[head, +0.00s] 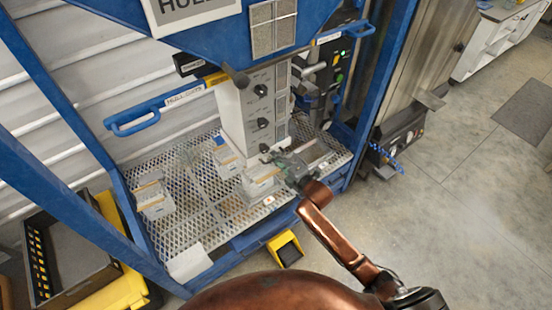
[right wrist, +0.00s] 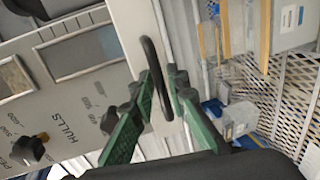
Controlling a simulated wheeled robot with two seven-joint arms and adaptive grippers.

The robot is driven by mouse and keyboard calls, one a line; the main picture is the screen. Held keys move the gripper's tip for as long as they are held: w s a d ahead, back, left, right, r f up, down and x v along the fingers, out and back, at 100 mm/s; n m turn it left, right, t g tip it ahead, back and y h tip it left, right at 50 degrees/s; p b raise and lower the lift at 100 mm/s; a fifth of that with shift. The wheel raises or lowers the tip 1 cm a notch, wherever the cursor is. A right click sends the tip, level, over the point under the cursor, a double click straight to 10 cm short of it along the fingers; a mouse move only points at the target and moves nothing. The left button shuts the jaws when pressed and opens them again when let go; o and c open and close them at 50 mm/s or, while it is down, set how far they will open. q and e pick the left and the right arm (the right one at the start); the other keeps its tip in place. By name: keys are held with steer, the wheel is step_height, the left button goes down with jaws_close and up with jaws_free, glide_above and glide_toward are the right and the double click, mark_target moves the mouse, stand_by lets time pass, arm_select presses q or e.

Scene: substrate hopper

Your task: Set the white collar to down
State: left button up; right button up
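The white collar (head: 235,122) is the tall white box under the blue hopper. Its panel has black knobs and a HULLS label, and it fills the left of the right wrist view (right wrist: 120,85). A dark loop handle (right wrist: 157,75) stands out from its edge. My right gripper (head: 281,160) is at the collar's lower end. In the right wrist view its green fingers (right wrist: 163,78) lie on both sides of the handle, close together, and appear shut on it. The handle's contact with the right finger is partly hidden. My left gripper is not in view.
A mesh platform (head: 185,215) lies below, with several small boxes, one of them (head: 153,196) at the left. Blue frame posts (head: 385,75) stand on both sides. A blue handle (head: 135,123) sticks out left of the collar. Open floor (head: 455,220) is at the right.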

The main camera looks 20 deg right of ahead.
steer(key=shift+w, duration=0.15)
steer(key=shift+c, duration=0.4)
jaws_close()
step_height(320, 180, down, 4)
steer(key=shift+f+b, duration=0.15)
steer(key=shift+b, duration=0.75)
steer(key=shift+o, duration=0.4)
jaws_free()
